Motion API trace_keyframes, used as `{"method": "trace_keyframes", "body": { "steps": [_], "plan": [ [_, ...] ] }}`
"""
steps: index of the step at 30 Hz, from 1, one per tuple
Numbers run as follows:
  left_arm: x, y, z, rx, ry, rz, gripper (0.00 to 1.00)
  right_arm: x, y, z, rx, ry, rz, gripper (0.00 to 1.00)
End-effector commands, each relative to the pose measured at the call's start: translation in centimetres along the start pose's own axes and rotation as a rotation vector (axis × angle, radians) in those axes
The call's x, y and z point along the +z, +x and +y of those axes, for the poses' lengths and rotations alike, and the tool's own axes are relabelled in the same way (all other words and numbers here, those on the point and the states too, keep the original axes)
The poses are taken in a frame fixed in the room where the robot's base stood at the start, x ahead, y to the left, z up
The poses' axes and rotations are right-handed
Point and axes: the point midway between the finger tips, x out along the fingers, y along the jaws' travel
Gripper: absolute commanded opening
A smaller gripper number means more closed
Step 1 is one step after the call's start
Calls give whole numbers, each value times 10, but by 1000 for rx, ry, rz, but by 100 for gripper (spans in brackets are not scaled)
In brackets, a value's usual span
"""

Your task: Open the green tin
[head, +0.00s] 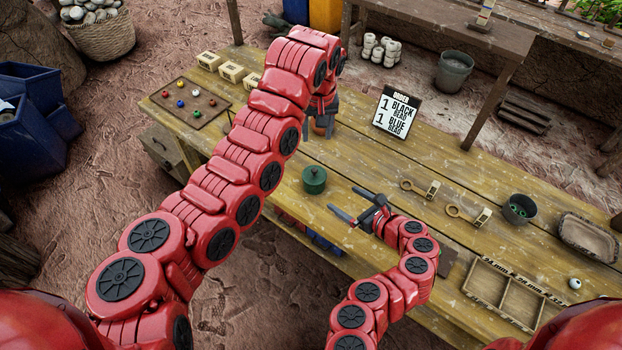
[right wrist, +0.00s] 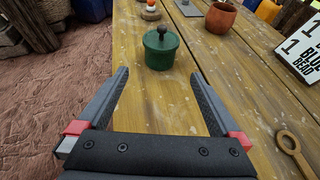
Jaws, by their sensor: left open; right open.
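The green tin (head: 314,180) stands upright on the wooden table near its front edge, with its lid on. In the right wrist view the tin (right wrist: 161,54) shows a dark round knob (right wrist: 168,27) on top. My right gripper (head: 342,198) is open and empty, low over the table to the right of the tin in the head view. In the right wrist view its open fingers (right wrist: 160,73) point toward the tin, which is beyond the tips. My left gripper (head: 321,122) is open and points down behind the tin, by a brown pot (head: 320,130) that it partly hides.
A bead board (head: 190,104) and small wooden blocks (head: 230,72) lie at the left. An order sign (head: 397,111) stands behind. Wooden rings (head: 452,211), a dark cup (head: 519,208), a sorting tray (head: 503,294) and a shallow tray (head: 588,238) are at the right.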

Motion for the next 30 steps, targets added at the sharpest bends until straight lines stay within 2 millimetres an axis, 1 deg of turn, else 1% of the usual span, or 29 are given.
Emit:
{"method": "trace_keyframes", "body": {
  "steps": [6,15,21,28,30],
  "plan": [
    [-1,0,0,2,-1,1,56,2,37,0,3,-3,-1,100],
    [-1,0,0,3,0,3,56,1,81,-1,-1,-5,1,100],
    [-1,0,0,3,0,3,56,1,107,0,2,-4,0,100],
    [-1,0,0,4,0,3,56,-1,130,0,-1,-1,3,100],
    [-1,0,0,4,0,3,56,4,137,-1,1,-10,-5,100]
  ]
}}
